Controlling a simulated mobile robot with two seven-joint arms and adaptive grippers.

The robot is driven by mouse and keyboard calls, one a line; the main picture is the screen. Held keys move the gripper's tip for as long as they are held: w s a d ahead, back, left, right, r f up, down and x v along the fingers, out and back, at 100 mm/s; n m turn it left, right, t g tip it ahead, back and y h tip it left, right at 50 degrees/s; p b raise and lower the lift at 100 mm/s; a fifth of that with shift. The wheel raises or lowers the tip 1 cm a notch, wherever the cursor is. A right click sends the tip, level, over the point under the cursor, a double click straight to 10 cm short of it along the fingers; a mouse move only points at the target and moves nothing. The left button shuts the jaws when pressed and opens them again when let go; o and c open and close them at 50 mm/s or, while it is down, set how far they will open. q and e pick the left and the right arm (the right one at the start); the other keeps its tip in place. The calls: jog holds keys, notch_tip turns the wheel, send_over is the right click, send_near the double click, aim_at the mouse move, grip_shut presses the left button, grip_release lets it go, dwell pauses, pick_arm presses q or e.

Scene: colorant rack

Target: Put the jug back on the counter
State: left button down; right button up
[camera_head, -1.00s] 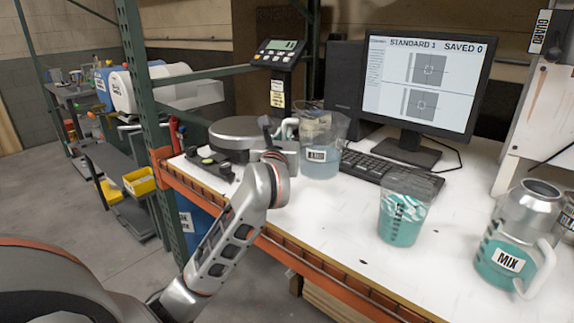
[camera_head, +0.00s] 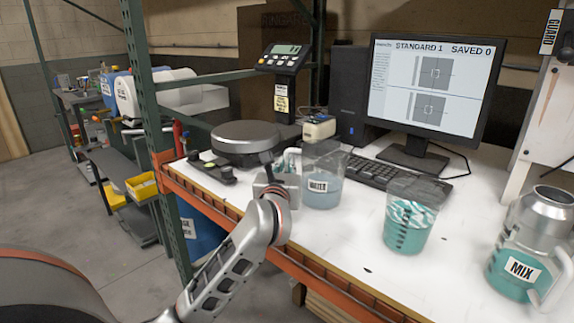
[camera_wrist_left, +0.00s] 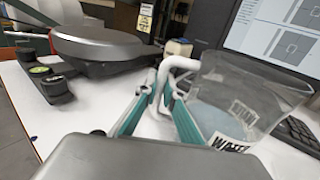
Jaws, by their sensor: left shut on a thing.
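The jug (camera_head: 322,187) is clear, with a WATER label and pale blue liquid inside. It is upright at the counter's (camera_head: 345,235) middle, right of my left gripper (camera_head: 287,165). I cannot tell whether its base touches the counter. In the left wrist view, my left gripper (camera_wrist_left: 163,88) is shut on the white handle of the jug (camera_wrist_left: 240,92), with one teal-lined finger on each side. The jug's lower part is cut off by the gripper body there. My right gripper is not in view.
A round scale (camera_head: 245,137) stands left of the jug, with a small box (camera_head: 318,127) behind it. A keyboard (camera_head: 385,182) lies behind right. A teal-filled beaker (camera_head: 407,228) and a MIX jug (camera_head: 525,255) stand to the right. The counter's front strip is clear.

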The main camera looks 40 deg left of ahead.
pick_arm(q)
jog(key=c, duration=2.2)
grip_release()
jog(key=shift+f, duration=0.1)
jog(key=shift+o, duration=0.2)
jog(key=shift+s+d+r, duration=0.1)
jog(key=shift+r, duration=0.1)
jog(key=p+v, duration=0.1)
jog(key=v, duration=1)
jog(key=shift+s+f, duration=0.1)
jog(key=shift+s+d, duration=0.2)
jog(key=shift+s, duration=0.05)
